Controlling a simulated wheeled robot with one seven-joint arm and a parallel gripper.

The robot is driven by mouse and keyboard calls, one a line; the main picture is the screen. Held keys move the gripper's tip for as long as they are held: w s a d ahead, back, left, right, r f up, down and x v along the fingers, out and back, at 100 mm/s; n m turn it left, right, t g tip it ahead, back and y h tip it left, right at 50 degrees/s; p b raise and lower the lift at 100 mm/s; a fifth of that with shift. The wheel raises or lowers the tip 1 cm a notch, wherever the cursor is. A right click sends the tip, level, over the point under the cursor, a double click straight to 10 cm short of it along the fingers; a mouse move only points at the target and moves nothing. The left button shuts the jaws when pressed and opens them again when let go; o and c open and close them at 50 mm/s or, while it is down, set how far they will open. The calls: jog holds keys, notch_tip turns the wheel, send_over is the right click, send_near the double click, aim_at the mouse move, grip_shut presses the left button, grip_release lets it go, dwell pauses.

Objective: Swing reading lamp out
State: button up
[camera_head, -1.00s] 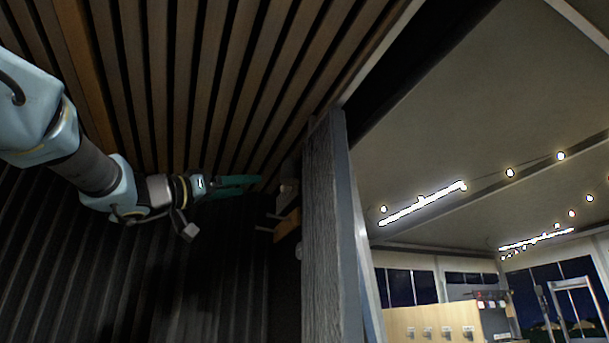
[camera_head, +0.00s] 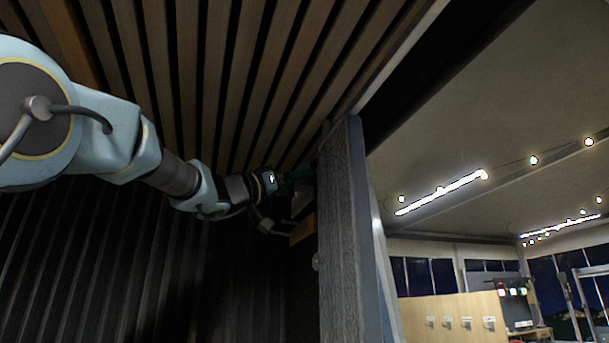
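My gripper (camera_head: 301,176), with dark green fingers, is at the end of my outstretched arm, just left of the grey post. The fingertips reach the small fixture by the post, and their ends are dark and partly hidden. I cannot tell whether they are open or shut, or touching anything. A wooden block (camera_head: 302,231) with a thin rod beside it sits on the dark wall below the gripper. No reading lamp can be clearly made out; the fixture at the fingertips may be part of it.
A rough grey post (camera_head: 344,230) stands close to the right of my gripper. A slatted wooden ceiling (camera_head: 215,70) is overhead, with a dark ribbed wall (camera_head: 130,265) behind. Beyond the post is a lit room with a wooden partition (camera_head: 455,318).

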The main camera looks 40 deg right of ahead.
jog(key=shift+c, duration=0.2)
grip_shut()
dwell(0.6)
